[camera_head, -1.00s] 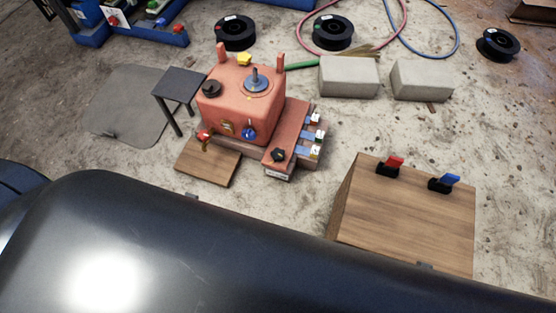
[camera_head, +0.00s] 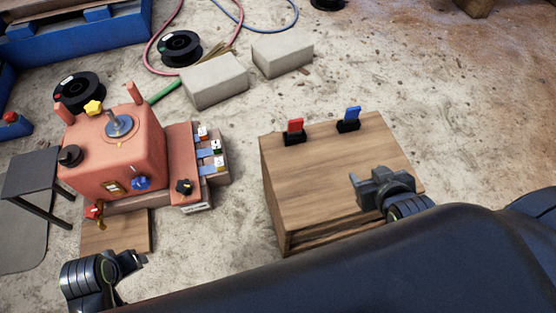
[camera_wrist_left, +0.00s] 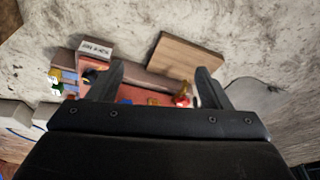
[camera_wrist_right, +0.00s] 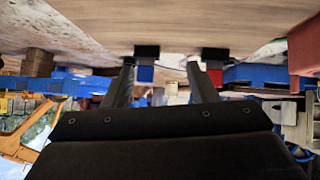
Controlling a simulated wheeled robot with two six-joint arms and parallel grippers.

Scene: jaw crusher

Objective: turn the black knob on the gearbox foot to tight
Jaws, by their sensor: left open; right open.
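The black knob (camera_head: 184,187) sits on the foot of the red gearbox (camera_head: 115,150), at the foot's front end above a white label. In the left wrist view the dark knob (camera_wrist_left: 90,76) shows beside the left finger, under the labelled foot end. My left gripper (camera_head: 140,259) is low at the left in the head view, in front of the gearbox and apart from the knob. It is open and empty. My right gripper (camera_head: 370,187) is over the wooden box (camera_head: 330,165), open and empty; in the right wrist view its fingers (camera_wrist_right: 160,75) are apart.
A red switch (camera_head: 294,131) and a blue switch (camera_head: 348,120) stand on the wooden box. The gearbox also bears a blue knob (camera_head: 140,183), a yellow knob (camera_head: 93,107) and a red valve handle (camera_head: 94,211). A dark stand (camera_head: 30,172) is at left. Bare floor separates gearbox and box.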

